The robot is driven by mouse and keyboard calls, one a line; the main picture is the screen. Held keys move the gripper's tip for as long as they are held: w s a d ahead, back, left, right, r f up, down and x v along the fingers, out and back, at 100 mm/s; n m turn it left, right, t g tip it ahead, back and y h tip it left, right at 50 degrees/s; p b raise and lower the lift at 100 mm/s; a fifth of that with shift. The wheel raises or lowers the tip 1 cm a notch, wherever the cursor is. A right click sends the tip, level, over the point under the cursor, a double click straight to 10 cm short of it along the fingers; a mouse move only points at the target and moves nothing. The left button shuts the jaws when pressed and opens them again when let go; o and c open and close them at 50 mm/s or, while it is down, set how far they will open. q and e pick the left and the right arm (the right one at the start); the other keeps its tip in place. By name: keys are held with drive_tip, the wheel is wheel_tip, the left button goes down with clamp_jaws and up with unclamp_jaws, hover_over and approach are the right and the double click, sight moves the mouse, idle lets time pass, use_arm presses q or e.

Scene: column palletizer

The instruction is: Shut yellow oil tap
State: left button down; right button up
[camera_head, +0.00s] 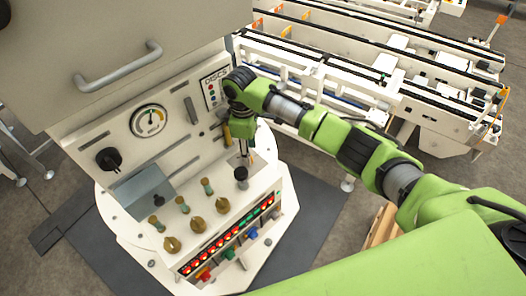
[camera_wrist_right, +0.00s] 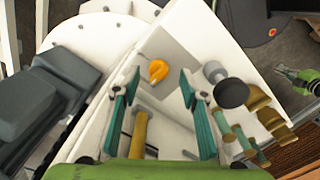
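The yellow oil tap (camera_wrist_right: 158,70) shows in the right wrist view as an orange-yellow knob on a grey plate of the control panel. In the head view I cannot make it out; my right gripper seems to cover it. My right gripper (camera_head: 246,154) points down at the panel. In the wrist view its two teal fingers (camera_wrist_right: 160,80) are apart, with the tap between their tips in the picture and nothing held. I cannot tell how far above the tap they are. A small green part (camera_wrist_right: 296,80) at the right edge is probably my left gripper.
A mustard-yellow handle (camera_head: 227,134) is beside the gripper. A black knob (camera_head: 241,173), several brass knobs (camera_head: 222,205) and a row of lit buttons (camera_head: 215,248) are on the panel. A conveyor (camera_head: 370,80) stands behind.

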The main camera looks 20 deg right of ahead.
sight(252, 158)
wheel_tip(252, 158, up, 10)
drive_tip(key=shift+s+d+f, duration=0.2)
drive_tip(key=shift+s+f, duration=0.05)
drive_tip(key=shift+s, duration=0.05)
idle(0.4)
